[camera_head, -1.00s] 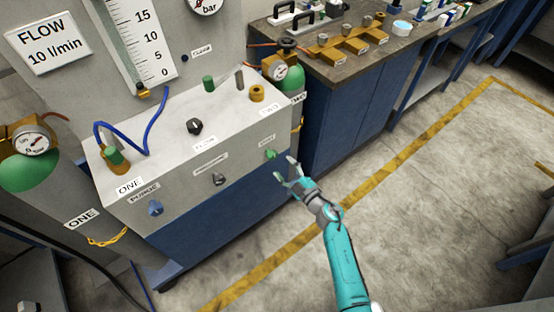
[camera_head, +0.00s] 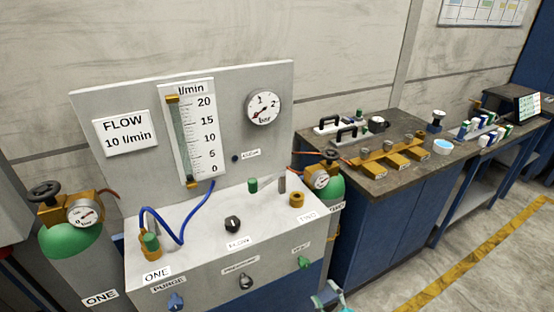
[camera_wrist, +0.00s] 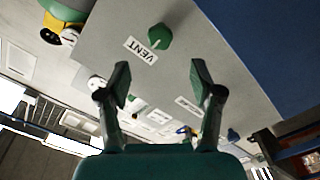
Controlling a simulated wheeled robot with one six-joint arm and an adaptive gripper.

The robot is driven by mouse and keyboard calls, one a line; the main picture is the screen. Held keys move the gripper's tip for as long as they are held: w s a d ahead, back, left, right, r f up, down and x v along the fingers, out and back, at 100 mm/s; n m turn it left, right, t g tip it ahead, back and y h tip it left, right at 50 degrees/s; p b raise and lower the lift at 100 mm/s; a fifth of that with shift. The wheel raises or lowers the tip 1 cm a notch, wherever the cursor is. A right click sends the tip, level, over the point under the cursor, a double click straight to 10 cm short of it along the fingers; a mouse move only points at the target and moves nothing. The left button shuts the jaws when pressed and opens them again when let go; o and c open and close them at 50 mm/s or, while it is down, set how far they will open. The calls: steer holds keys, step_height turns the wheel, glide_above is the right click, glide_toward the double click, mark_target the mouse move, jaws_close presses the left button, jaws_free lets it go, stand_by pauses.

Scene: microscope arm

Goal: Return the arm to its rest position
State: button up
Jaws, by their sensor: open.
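My gripper (camera_head: 330,297) shows only in part at the bottom edge of the head view, just below and right of the green vent knob (camera_head: 304,263). The rest of my arm is out of that view. In the wrist view my gripper (camera_wrist: 160,84) is open and empty, its two dark green fingers spread apart. The vent knob (camera_wrist: 159,37) shows beyond the fingertips, apart from them, beside its VENT label. The grey control box (camera_head: 205,283) carries the knob on its front face.
A purge knob (camera_head: 176,301) and a dark middle knob (camera_head: 245,281) sit on the same front face. A blue hose (camera_head: 182,236) loops over the box top. A workbench (camera_head: 375,187) with brass fittings stands to the right. Open floor (camera_head: 480,268) lies at the lower right.

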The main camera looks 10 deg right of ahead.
steer(key=s+a+r+m+h, duration=0.1)
steer(key=s+r+m, duration=0.3)
steer(key=s, duration=1)
steer(key=s+a+r+m+g+h, duration=0.1)
steer(key=s+r+m, duration=0.3)
steer(key=s+r, duration=0.4)
steer(key=s+a+r+m+g+h, duration=0.1)
steer(key=s+a+r+m+h, duration=0.1)
steer(key=s, duration=1.8)
step_height(320, 180, up, 4)
steer(key=shift+s+f+m+h, duration=0.1)
steer(key=shift+s+m+h, duration=0.2)
steer(key=shift+m+h, duration=0.7)
